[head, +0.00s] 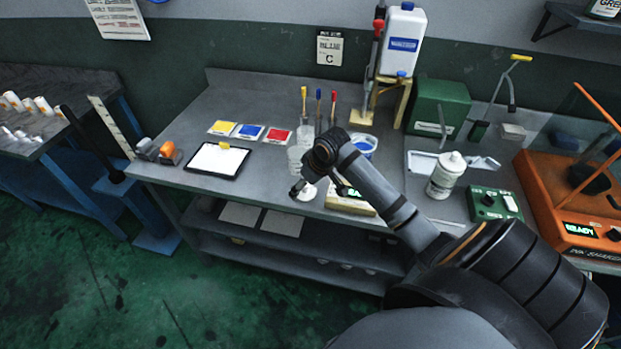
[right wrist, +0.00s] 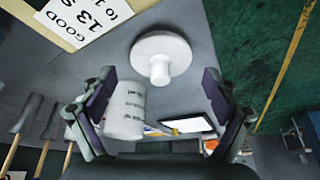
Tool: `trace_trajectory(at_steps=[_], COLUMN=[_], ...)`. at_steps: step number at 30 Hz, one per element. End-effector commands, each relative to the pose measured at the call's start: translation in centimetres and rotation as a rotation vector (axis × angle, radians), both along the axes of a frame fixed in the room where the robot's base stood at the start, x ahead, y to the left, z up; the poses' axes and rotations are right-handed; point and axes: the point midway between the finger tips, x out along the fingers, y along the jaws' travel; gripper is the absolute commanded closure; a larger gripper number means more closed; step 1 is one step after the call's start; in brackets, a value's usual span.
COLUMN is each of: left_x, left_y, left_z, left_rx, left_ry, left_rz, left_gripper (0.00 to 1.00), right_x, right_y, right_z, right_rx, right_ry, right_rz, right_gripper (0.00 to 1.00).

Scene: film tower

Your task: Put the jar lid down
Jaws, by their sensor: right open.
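The jar lid is a white disc with a thick stub in its middle. It lies on the grey bench near the front edge in the right wrist view (right wrist: 160,50), with the stub towards the camera. In the head view the lid (head: 306,192) shows partly, below my right gripper. My right gripper (head: 316,187) is open, and in the right wrist view (right wrist: 160,97) its fingers stand apart with the lid beyond them, clear of both. A white jar with printed marks (right wrist: 126,108) stands beside one finger, partly hidden by it. My left gripper is not in view.
Brushes (head: 319,98) stand behind my right wrist. A scale with a green display (head: 350,200) is close to the gripper's right. A clipboard (head: 217,160) and colour cards (head: 249,132) lie to the left. A white bottle (head: 446,175) stands right of my arm.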

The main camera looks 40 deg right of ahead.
Motion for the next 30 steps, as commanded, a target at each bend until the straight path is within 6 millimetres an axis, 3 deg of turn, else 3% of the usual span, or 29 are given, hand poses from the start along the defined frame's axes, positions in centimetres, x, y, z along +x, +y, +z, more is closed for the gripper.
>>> trace_trajectory(at_steps=[6,12,18,30], left_x=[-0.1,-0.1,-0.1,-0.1], left_y=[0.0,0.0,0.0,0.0], left_z=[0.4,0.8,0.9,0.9], left_rx=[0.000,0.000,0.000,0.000], left_ry=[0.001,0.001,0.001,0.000], left_rz=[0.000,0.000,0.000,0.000], left_gripper=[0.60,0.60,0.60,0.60], right_x=[-2.1,-3.5,-4.1,-4.1], right_y=[-0.5,-0.8,-0.7,-0.7], right_z=[5.2,8.8,10.1,10.2], right_rx=[-0.010,-0.008,-0.002,0.000], right_ry=[-0.001,0.000,0.001,0.001], right_rz=[0.004,0.001,0.000,0.000], right_gripper=[0.11,0.11,0.11,0.11])
